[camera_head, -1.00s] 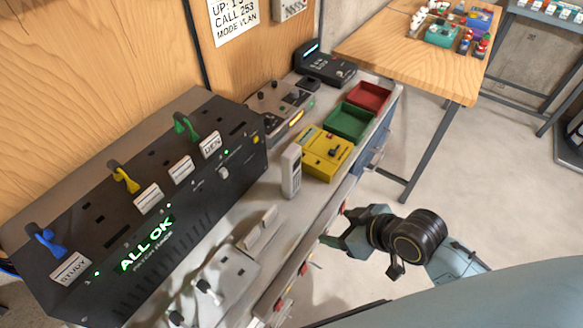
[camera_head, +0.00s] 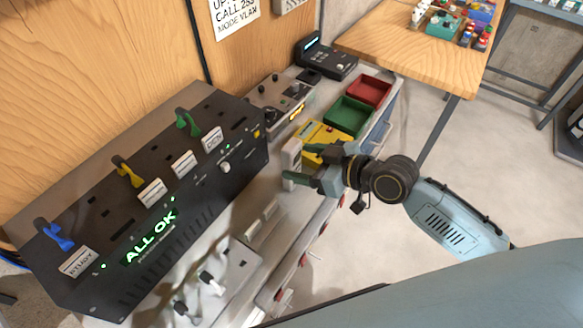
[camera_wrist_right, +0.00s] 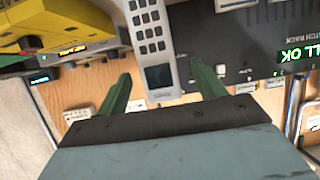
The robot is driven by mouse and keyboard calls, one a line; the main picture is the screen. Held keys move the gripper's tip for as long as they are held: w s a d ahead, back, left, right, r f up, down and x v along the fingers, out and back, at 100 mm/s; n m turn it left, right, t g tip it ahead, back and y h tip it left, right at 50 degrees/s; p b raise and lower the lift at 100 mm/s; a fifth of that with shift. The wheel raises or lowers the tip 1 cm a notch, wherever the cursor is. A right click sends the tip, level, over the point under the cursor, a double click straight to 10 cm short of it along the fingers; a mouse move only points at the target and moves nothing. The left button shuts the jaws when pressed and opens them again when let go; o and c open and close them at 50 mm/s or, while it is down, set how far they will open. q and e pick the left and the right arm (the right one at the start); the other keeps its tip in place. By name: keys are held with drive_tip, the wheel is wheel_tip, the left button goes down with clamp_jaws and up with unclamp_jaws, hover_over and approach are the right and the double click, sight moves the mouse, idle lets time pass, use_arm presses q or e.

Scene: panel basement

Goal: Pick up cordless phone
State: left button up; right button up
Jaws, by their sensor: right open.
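The cordless phone (camera_head: 291,160) is a light grey handset standing upright on the bench, with its lower right side partly hidden by my gripper in the head view. In the right wrist view the phone (camera_wrist_right: 152,45) shows its keypad and small dark screen, between the two green fingers but mostly beyond their tips. My right gripper (camera_head: 298,165) is open, its fingers reaching in from the right on either side of the phone. The right wrist view also shows this gripper (camera_wrist_right: 160,82). I cannot see that either finger touches the phone. My left gripper is not in view.
A yellow box (camera_head: 325,133) stands close behind the phone. Green (camera_head: 349,117) and red (camera_head: 370,90) trays lie farther back. A black panel (camera_head: 150,190) reading ALL OK fills the left, and a switch box (camera_head: 225,265) sits at the front.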

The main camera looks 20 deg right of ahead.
drive_tip(key=x, duration=0.5)
drive_tip(key=shift+w+a+p, duration=0.1)
drive_tip(key=shift+w+p, duration=0.25)
drive_tip(key=shift+p, duration=0.05)
drive_tip(key=c, duration=1.2)
drive_tip(key=shift+o, duration=0.2)
